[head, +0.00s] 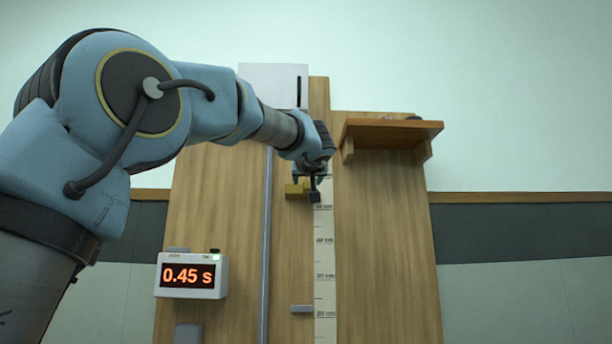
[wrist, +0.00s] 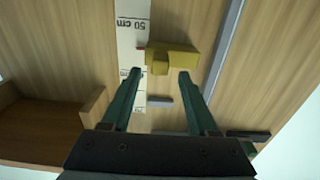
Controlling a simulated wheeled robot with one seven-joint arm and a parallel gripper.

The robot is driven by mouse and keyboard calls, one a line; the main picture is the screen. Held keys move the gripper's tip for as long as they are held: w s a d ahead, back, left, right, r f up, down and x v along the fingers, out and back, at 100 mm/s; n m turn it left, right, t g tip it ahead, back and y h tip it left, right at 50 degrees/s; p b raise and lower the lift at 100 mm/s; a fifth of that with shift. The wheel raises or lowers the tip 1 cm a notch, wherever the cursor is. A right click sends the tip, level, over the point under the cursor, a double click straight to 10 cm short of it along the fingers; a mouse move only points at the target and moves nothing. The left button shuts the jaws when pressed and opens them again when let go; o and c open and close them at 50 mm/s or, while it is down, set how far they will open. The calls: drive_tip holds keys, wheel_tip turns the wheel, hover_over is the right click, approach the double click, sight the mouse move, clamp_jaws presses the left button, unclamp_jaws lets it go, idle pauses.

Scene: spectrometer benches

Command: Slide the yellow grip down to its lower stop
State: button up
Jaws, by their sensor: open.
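The yellow grip (head: 297,189) sits high on the wooden board, beside the printed scale. In the wrist view the yellow grip (wrist: 178,57) is a block with a small knob on its near side, close to the 50 cm mark. My gripper (head: 316,188) is at the grip's height and partly overlaps it in the head view. In the wrist view my gripper (wrist: 160,74) is open, its fingertips just short of the block and either side of the knob; contact cannot be told. A grey stop (head: 302,309) sits low on the board.
A wooden shelf (head: 390,132) juts out at the upper right. A timer (head: 192,276) reading 0.45 s is at the lower left. A grey rail (head: 266,240) runs vertically left of the grip.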

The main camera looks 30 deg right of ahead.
sight(300, 189)
drive_tip(key=shift+p+x, duration=0.45)
drive_tip(key=shift+x, duration=0.95)
drive_tip(key=shift+c, duration=0.2)
clamp_jaws()
